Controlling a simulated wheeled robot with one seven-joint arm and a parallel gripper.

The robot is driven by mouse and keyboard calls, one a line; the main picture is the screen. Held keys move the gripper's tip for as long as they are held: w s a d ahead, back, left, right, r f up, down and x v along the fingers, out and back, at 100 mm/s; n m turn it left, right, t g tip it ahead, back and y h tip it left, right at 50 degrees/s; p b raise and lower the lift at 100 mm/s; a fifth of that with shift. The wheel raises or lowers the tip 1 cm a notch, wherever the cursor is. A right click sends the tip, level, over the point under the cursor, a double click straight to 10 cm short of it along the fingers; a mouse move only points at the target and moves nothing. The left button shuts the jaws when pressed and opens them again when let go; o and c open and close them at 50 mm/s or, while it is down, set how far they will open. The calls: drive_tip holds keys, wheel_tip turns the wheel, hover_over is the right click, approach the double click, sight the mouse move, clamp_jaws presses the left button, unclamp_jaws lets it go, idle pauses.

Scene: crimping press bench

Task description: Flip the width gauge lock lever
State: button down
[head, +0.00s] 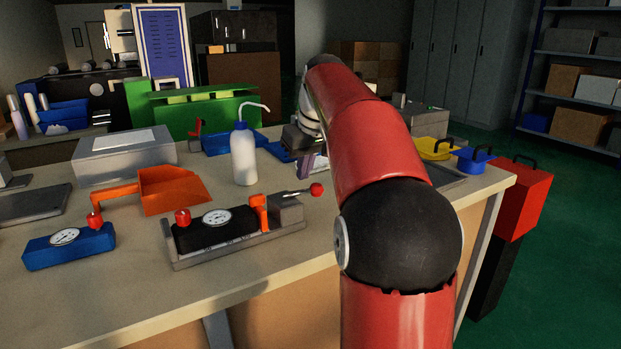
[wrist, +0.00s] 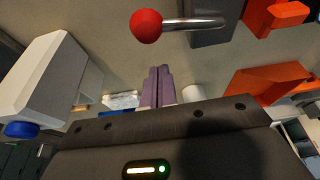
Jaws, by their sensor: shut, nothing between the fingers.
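The width gauge fixture has a black body (head: 212,230) with a round dial on a grey base. At its right end is a grey block (head: 286,208), with a lever that ends in a red ball (head: 316,189). The lever points right and slightly up. In the wrist view the red ball (wrist: 146,26) and its shiny rod are at the top, ahead of the fingertips and apart from them. My gripper (head: 314,163) is above and behind the lever in the head view. Its purple fingers (wrist: 157,85) are shut together and empty.
A white squeeze bottle (head: 243,155) stands just left of my gripper. Yellow (head: 434,148) and blue (head: 473,159) handled items are at right. The bench front is clear.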

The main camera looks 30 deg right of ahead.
drive_tip(key=shift+s+f, duration=0.1)
drive_tip(key=shift+s, duration=1.2)
